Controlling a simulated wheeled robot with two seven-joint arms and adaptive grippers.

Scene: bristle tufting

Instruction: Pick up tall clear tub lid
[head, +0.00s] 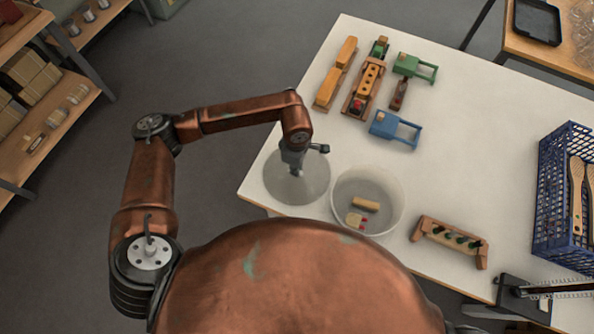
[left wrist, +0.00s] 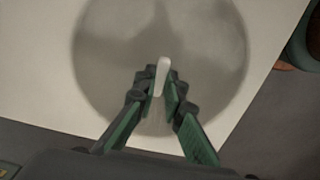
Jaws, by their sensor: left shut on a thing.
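The clear tub lid (head: 312,183) is a round, greyish see-through disc at the table's front left corner. My left gripper (head: 296,169) is above its middle, pointing down. In the left wrist view the lid (left wrist: 215,55) fills the centre, and my left gripper (left wrist: 163,92) is shut on the lid's pale upright handle (left wrist: 163,70). I cannot tell whether the lid touches the table. The round clear tub (head: 399,205) stands open just right of the lid, with a tan block and small pieces inside. My right gripper is not in view.
Wooden blocks and fixtures (head: 369,88), with green (head: 410,65) and blue (head: 385,124) clamp-like pieces, stand at the back. A wooden rack (head: 450,242) is right of the tub. A blue crate (head: 550,190) is at the far right. The table's middle is clear.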

